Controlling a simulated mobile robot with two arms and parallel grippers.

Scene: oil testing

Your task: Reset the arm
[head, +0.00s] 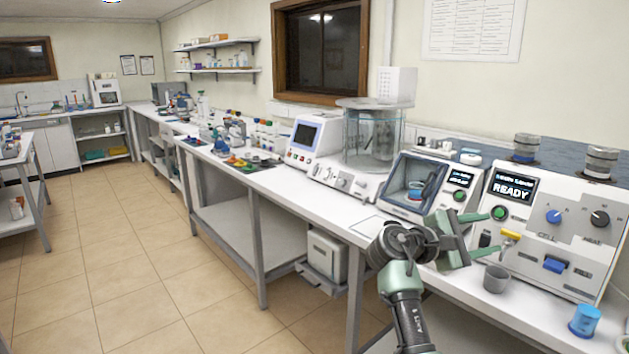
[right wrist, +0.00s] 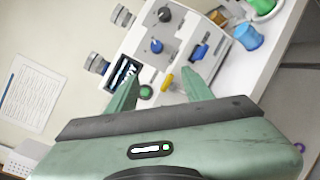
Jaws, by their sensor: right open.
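My right arm (head: 408,315) comes in from the bottom of the head view. Its green right gripper (head: 490,233) is open and empty, raised in front of the white machine whose screen reads READY (head: 513,188). In the right wrist view the two green fingers (right wrist: 160,95) stand apart with nothing between them. Beyond them are the machine (right wrist: 150,40) and its yellow lever (right wrist: 167,81). My left gripper is in neither view.
A blue-windowed device (head: 420,187) and a glass bath (head: 371,140) stand to the left. The tiled floor (head: 130,260) is open at left.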

